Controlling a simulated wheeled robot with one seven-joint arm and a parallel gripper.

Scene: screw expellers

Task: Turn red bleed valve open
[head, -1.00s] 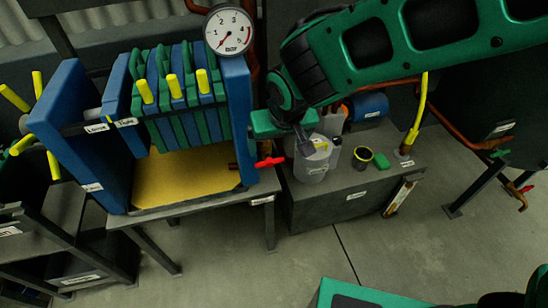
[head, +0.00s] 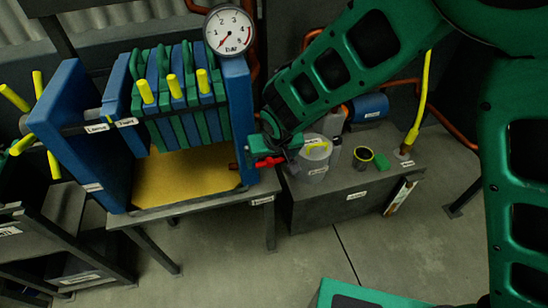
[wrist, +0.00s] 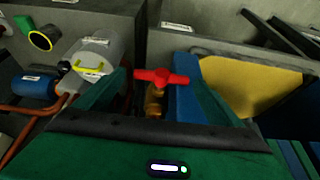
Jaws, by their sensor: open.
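The red bleed valve (head: 268,162) has a T-shaped handle at the lower right corner of the blue filter press. In the wrist view the red handle (wrist: 161,77) lies crosswise on top of a brass body (wrist: 154,103). My gripper (head: 272,149) is just above and behind the handle in the head view, and partly hides the valve. In the wrist view the open fingers of my gripper (wrist: 163,92) spread left and right of the valve. The handle appears between them, and I cannot tell whether either finger touches it.
The blue press frame (head: 236,120) with a yellow tray (head: 185,182) stands close left of the valve. A pressure gauge (head: 229,30) hangs above.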

